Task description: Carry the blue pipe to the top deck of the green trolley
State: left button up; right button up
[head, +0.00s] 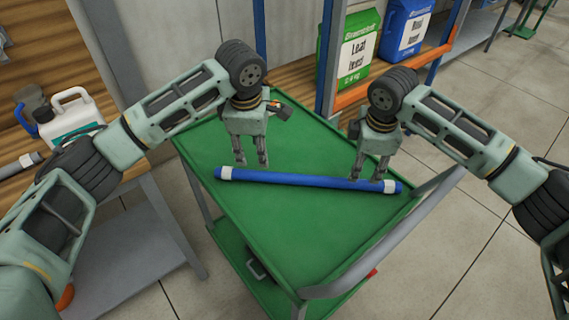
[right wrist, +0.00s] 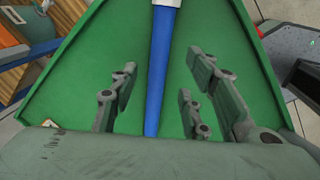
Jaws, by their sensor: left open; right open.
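The blue pipe (head: 300,179), with a white band near each end, lies across the green top deck of the trolley (head: 290,240). My left gripper (head: 252,165) is open just behind the pipe's left part in the head view. My right gripper (head: 368,179) is open at the pipe's right part. In the right wrist view, the pipe (right wrist: 161,75) runs between the spread fingers of my right gripper (right wrist: 160,100), apart from them. Whether the left fingers touch the pipe cannot be told.
A workbench with a white jug (head: 72,115) stands at the left. A rack with a green bag (head: 350,50) and a blue bag (head: 405,30) stands behind the trolley. The trolley's grey handle (head: 385,245) is at its front right. Floor on the right is clear.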

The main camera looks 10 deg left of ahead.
jog(key=shift+s+r, duration=0.15)
jog(key=shift+r, duration=0.7)
jog(key=shift+s+r, duration=0.15)
jog(key=shift+r, duration=0.7)
